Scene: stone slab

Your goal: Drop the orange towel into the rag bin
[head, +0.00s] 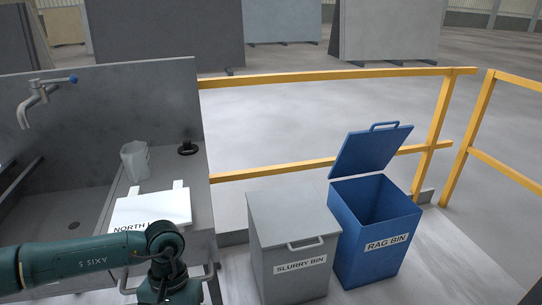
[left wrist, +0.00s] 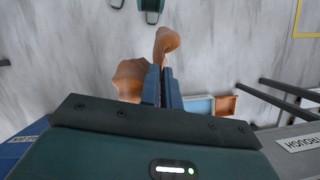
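The rag bin (head: 376,237) is blue and labelled, standing on the floor in the right half of the head view. Its lid (head: 372,150) is raised at the back and its top is open; the inside is dark. My left gripper (left wrist: 163,82) shows in the left wrist view with its fingers close together on the orange towel (left wrist: 167,43). The towel bulges out beyond and to the left of the fingers. In the head view my left arm enters at lower left, and its gripper and the towel are out of frame. My right gripper is in neither view.
A grey slurry bin (head: 294,232) with a closed lid stands directly left of the rag bin. A sink bench with a tap (head: 42,100), a jug (head: 135,160) and a white sign (head: 150,208) is at left. Yellow railings (head: 320,76) run behind the bins.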

